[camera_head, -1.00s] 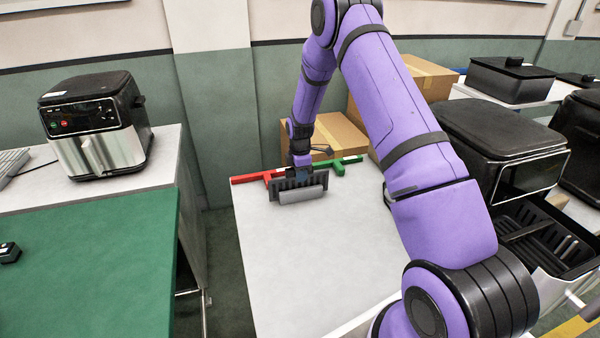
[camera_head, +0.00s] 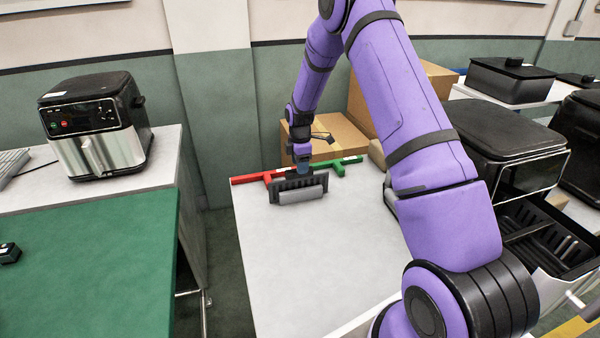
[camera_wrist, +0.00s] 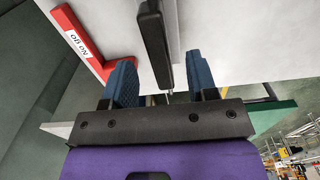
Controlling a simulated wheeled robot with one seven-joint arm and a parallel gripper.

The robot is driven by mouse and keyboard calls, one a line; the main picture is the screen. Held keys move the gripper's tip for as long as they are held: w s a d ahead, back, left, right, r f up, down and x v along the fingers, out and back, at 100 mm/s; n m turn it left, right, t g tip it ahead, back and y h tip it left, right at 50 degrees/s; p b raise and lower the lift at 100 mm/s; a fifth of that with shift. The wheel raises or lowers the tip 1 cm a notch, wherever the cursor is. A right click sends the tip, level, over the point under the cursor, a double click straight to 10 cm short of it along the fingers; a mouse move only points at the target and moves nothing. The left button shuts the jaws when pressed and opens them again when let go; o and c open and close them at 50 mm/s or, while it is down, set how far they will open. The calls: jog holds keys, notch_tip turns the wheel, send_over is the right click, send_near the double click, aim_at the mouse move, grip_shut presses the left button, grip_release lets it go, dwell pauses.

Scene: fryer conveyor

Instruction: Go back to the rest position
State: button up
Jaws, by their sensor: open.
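My gripper (camera_head: 303,170) is open, with its fingertips at the far side of a black slotted part (camera_head: 298,190) with a grey bar along its front. That part stands on the white table (camera_head: 310,245), near its back edge. In the wrist view my two blue fingers (camera_wrist: 162,82) are spread wide apart. The black part's dark edge (camera_wrist: 153,40) reaches toward the gap between them, with room on both sides. Whether a finger touches it I cannot tell.
A red bar (camera_head: 248,179) and a green bar (camera_head: 345,165) lie at the table's back edge, with cardboard boxes (camera_head: 340,135) behind. A black fryer (camera_head: 500,140) with an open drawer (camera_head: 555,240) stands right. Another fryer (camera_head: 95,125) stands left. The table's front is clear.

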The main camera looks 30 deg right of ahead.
notch_tip(320, 180, up, 6)
jog(key=shift+r, duration=0.2)
dwell(0.3)
